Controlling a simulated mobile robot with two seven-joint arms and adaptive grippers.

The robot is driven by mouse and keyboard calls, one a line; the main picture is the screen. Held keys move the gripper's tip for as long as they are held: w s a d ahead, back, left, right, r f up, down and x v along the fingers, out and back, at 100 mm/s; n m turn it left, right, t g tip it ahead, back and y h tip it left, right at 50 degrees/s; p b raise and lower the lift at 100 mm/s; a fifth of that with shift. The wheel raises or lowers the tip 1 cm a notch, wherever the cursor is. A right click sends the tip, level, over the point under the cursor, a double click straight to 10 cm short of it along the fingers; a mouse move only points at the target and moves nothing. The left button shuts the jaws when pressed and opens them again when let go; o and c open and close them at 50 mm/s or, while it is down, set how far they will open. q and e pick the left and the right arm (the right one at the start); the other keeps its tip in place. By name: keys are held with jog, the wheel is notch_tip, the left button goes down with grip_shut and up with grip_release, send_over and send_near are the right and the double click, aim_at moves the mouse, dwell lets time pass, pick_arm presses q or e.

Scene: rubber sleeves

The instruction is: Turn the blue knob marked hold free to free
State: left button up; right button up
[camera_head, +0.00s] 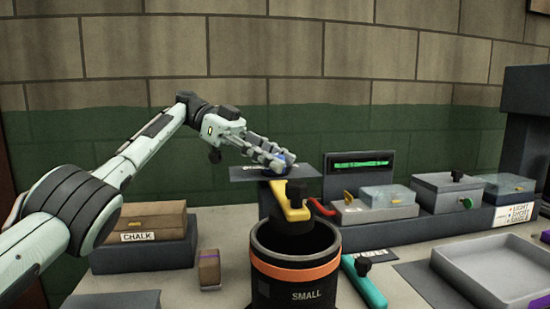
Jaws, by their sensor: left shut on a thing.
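The blue knob (288,157) shows as a small patch of blue at the fingertips of my left gripper (278,160), above a dark panel (247,174). My left arm reaches in from the left, and the gripper is shut on the knob from the left side. The fingers hide most of the knob, so its pointing direction cannot be told. The hold and free marks are too small to read. My right gripper is not in view.
A black bin (273,285) marked SMALL with an orange band stands in front of the panel. A yellow handle (287,200) rises behind its mouth. A CHALK box (150,220) is at left. Lidded boxes (388,195) and a grey tray (505,265) are at right.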

pick_arm(q)
jog(key=shift+f, duration=0.1)
dwell(0.6)
jog(key=o, duration=1.2)
jog(key=shift+c, duration=0.2)
jog(key=shift+n+t, duration=0.4)
jog(key=shift+t, duration=0.1)
